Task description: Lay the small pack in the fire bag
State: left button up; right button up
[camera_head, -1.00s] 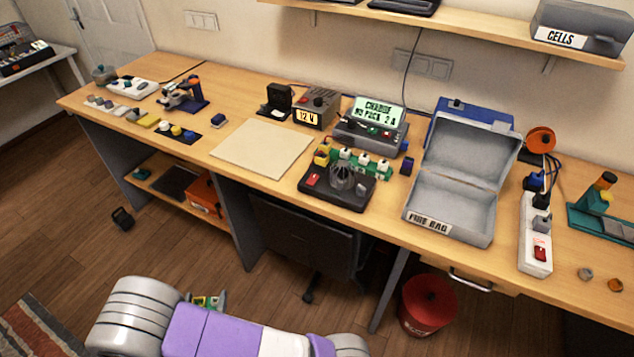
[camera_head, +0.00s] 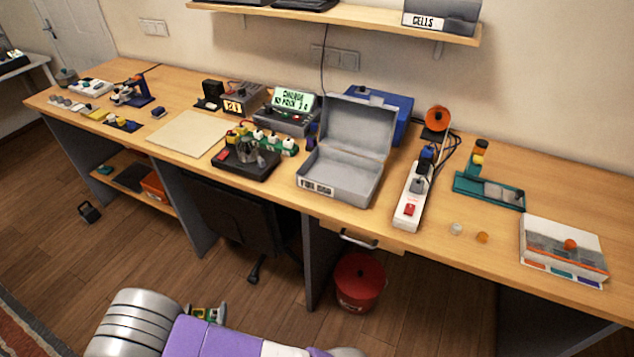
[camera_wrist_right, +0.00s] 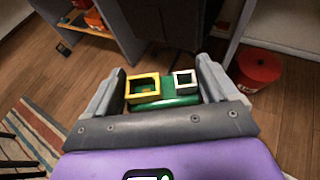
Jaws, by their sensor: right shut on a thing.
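The fire bag (camera_head: 340,181) is a light grey box on the desk, right of the middle in the head view. Its lid stands open against the back, its labelled front faces me, and its inside looks empty. My right gripper (camera_head: 207,312) is low in the head view, in front of the desk and well apart from the bag. In the right wrist view the right gripper (camera_wrist_right: 165,92) is shut on a small green piece (camera_wrist_right: 181,88) with a yellow and a white square socket. I cannot tell for certain that it is the small pack. My left gripper is not in view.
A charger (camera_head: 287,113) and a black stand (camera_head: 246,160) are left of the bag, a white power strip (camera_head: 411,195) right of it, a blue case (camera_head: 385,106) behind. A red bin (camera_head: 359,283) stands on the floor. A beige mat (camera_head: 188,134) lies bare.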

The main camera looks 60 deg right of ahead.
aim_at(339, 180)
jog(key=z, duration=1.5)
